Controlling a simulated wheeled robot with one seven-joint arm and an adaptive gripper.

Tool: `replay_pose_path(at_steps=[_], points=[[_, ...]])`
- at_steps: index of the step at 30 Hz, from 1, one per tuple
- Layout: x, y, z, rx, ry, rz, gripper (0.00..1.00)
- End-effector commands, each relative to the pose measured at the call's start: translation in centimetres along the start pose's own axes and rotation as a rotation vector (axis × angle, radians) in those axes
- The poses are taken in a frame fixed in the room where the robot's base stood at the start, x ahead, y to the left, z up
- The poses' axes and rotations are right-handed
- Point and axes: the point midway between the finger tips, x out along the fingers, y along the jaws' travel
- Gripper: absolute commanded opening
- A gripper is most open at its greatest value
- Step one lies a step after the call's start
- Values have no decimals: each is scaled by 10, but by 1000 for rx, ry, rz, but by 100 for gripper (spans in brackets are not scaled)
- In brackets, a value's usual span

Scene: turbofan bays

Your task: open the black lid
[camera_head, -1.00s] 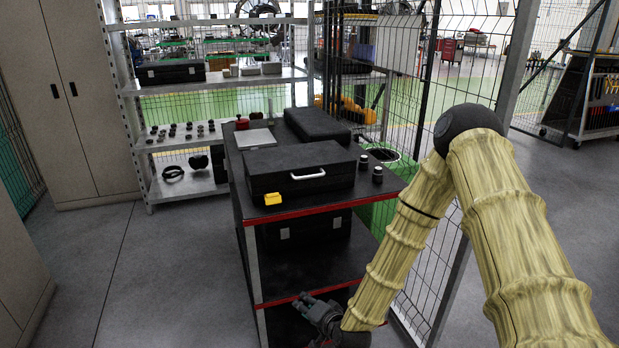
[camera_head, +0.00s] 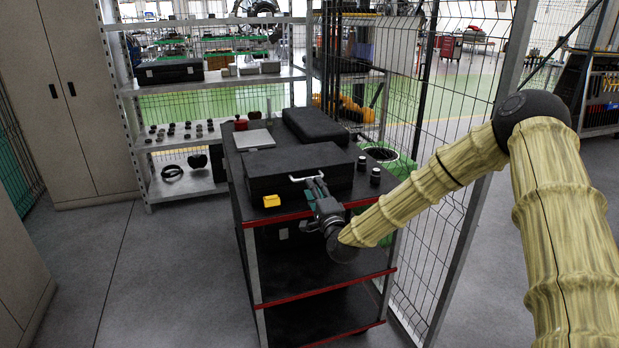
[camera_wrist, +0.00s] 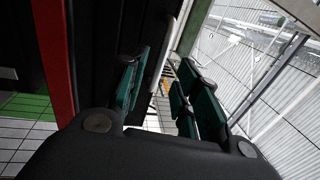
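A black case with a black lid (camera_head: 285,161) lies on the top of a black cart with red edges. A white handle (camera_head: 294,180) is on its front side, facing me. My gripper (camera_head: 314,184) is at the front of the case, its fingertips overlapping the right part of the handle in the head view. In the wrist view my gripper (camera_wrist: 160,72) has its two green-padded fingers spread apart, with the dark case side behind the left finger. Whether the fingers touch the handle cannot be told. The lid looks shut.
Two small black cylinders (camera_head: 368,170) stand at the right. A second black case (camera_head: 315,126) lies behind. A wire fence (camera_head: 440,200) stands close to the cart's right side.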

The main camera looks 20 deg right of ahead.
Motion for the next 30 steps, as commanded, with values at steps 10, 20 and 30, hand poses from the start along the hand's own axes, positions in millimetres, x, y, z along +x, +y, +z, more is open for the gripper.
replay_pose_path(at_steps=[10, 20, 30], points=[[46, -1, 0, -2, 0, 0, 32], [54, 0, 0, -1, 0, 0, 32], [53, 0, 0, -1, 0, 1, 0]])
